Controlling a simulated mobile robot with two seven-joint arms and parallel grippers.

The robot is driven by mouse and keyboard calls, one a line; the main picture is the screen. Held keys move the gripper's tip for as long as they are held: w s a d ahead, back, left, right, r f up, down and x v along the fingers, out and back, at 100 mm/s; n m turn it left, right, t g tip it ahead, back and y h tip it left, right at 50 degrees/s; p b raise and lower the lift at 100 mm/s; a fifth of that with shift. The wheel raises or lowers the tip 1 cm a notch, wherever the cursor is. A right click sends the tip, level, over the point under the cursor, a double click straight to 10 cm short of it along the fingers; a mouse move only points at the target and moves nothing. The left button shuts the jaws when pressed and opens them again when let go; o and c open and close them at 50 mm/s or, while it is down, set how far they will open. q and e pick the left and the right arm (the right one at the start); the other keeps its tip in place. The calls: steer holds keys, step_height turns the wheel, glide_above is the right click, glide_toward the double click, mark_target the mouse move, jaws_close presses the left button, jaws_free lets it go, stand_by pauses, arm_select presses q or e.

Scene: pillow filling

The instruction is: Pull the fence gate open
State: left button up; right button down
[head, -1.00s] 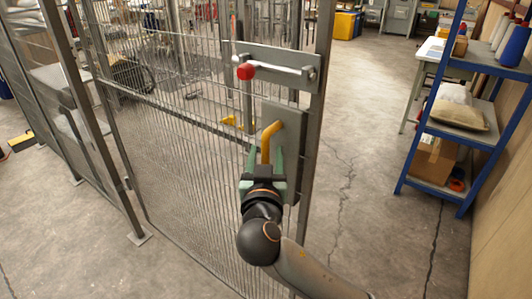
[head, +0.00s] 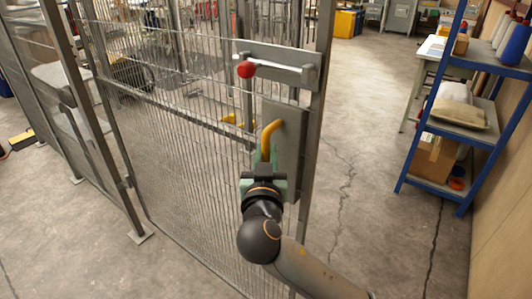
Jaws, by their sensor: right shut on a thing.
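The fence gate (head: 190,165) is a grey wire-mesh panel in a metal frame, seen in the head view from the left to the middle. Its right upright stands at an angle to the fence on the left. A grey plate (head: 287,140) near this upright carries a yellow curved handle (head: 270,131). My right gripper (head: 264,160) is shut on the yellow handle, and its fingers hide the handle's lower part. Above is a latch bar with a red knob (head: 246,69) on a grey plate. My left gripper is not in view.
A blue shelf (head: 420,187) with sacks, a box and spools stands at the right along a wall. A fixed mesh fence (head: 75,130) stands at the left with a post foot on the floor. The concrete floor between gate and shelf is clear.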

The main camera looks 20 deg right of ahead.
mark_target(311, 154)
stand_by(0.8)
steer(key=w+d+b, duration=0.2)
steer(key=w+d, duration=0.9)
steer(key=d, duration=0.2)
steer(key=shift+w+d, duration=0.15)
steer(key=shift+d, duration=0.2)
steer(key=c, duration=0.8)
jaws_free()
steer(key=shift+o, duration=0.2)
steer(key=b+v, duration=0.1)
steer(key=v, duration=1.1)
steer(key=shift+s+a, duration=0.1)
steer(key=shift+s, duration=0.15)
